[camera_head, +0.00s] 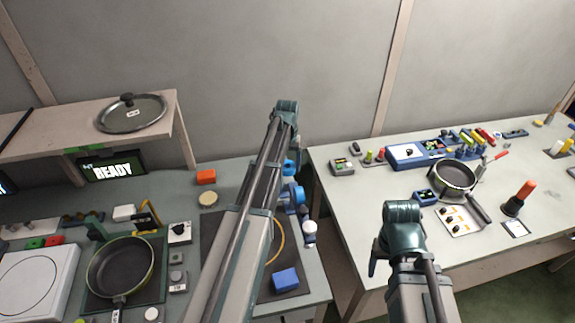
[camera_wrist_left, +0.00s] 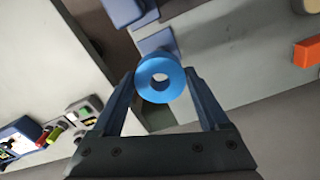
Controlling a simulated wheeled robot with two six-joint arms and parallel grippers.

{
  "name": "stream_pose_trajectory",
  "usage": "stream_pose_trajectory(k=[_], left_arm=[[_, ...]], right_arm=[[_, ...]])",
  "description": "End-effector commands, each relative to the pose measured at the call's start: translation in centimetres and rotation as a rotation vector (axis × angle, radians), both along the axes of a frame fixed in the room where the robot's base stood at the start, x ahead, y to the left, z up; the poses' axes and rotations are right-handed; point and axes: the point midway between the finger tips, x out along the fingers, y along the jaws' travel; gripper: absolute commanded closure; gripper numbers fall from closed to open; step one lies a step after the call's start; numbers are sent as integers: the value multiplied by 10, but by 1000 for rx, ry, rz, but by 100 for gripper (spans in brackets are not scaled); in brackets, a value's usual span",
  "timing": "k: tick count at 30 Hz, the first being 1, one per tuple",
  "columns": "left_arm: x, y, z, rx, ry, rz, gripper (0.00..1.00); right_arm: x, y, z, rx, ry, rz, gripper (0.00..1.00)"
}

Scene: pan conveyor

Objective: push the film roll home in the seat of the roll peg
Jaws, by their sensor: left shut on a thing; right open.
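The film roll (camera_wrist_left: 176,78) is a bright blue ring with a round hole, seen face-on in the left wrist view. My left gripper (camera_wrist_left: 158,78) has its two dark fingers on either side of the roll's rim and is shut on it. A pale blue block (camera_wrist_left: 157,42) shows just behind the roll, and I cannot tell whether it belongs to the peg's seat. In the head view my left arm hides much of the blue parts (camera_head: 293,196) on the middle table.
A blue block (camera_head: 285,279) lies on the dark mat near the front of the middle table. A pan (camera_head: 120,265) stands at left; the right table (camera_head: 345,215) carries many small items.

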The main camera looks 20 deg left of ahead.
Motion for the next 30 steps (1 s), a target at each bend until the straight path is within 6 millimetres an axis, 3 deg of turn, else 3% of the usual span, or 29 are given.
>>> stream_pose_trajectory(k=[18, 30], left_arm=[[0, 0, -52, 0, 0, 0, 67], [0, 0, -53, 0, 0, 0, 67]], right_arm=[[0, 0, -52, 0, 0, 0, 30], [0, 0, -53, 0, 0, 0, 30]])
